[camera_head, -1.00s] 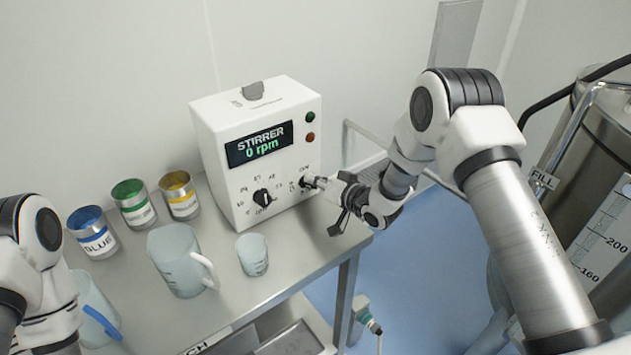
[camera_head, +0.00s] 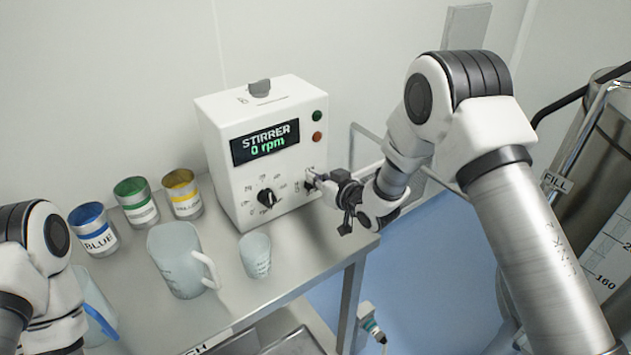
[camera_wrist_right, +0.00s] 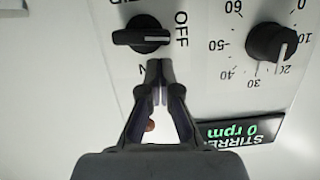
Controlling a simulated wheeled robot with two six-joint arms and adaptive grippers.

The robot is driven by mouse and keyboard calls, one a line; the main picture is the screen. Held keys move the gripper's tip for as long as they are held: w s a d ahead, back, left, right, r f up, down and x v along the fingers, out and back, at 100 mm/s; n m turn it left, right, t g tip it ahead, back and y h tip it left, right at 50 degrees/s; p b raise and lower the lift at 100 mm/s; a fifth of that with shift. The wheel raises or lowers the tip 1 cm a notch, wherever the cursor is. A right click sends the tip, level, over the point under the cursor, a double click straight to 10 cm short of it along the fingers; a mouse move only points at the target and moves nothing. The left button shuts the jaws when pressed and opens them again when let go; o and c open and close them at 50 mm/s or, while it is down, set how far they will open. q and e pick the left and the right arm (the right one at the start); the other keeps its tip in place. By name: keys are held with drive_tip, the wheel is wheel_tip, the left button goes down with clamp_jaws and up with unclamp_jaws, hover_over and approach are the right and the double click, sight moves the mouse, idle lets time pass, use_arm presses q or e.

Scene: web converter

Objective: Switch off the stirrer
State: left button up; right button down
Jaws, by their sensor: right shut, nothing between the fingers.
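The stirrer control box (camera_head: 222,165) is white and stands at the back of the steel table. Its display (camera_head: 265,143) reads "STIRRER 0 rpm". A round black speed dial (camera_head: 266,197) sits on its front face and also shows in the right wrist view (camera_wrist_right: 271,42). The black switch knob (camera_wrist_right: 143,36) lies crosswise, with its pale mark toward the "OFF" label (camera_wrist_right: 182,29). My right gripper (camera_wrist_right: 160,66) is shut and empty, its fingertips close beside the knob; I cannot tell whether they touch. In the head view my right gripper (camera_head: 312,178) is at the panel's right side. My left gripper is out of view.
Blue (camera_head: 95,232), green (camera_head: 136,200) and yellow (camera_head: 182,194) cans stand left of the box. A clear jug (camera_head: 176,262) and a small cup (camera_head: 255,256) stand in front. A steel tank (camera_head: 610,150) is at the right.

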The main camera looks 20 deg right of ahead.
wheel_tip(320, 180, up, 3)
drive_tip(key=shift+w+d+r+p, duration=0.1)
drive_tip(key=shift+p, duration=0.5)
drive_tip(key=shift+s+d+f+b, duration=0.15)
drive_tip(key=shift+s+d+b, duration=0.05)
drive_tip(key=shift+s+b, duration=0.2)
drive_tip(key=shift+s+d+f+b, duration=0.1)
drive_tip(key=shift+s+d+b, duration=0.15)
drive_tip(key=shift+s, duration=0.2)
drive_tip(key=b, duration=0.2)
approach(306, 163)
drive_tip(key=s+d, duration=0.2)
drive_tip(key=s, duration=0.2)
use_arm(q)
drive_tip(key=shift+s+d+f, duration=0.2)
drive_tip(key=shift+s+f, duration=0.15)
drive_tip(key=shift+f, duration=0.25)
use_arm(e)
drive_tip(key=shift+a+r, duration=0.1)
drive_tip(key=shift+r, duration=0.2)
drive_tip(key=shift+w, duration=0.15)
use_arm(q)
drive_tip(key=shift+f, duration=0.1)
use_arm(e)
drive_tip(key=shift+f, duration=0.1)
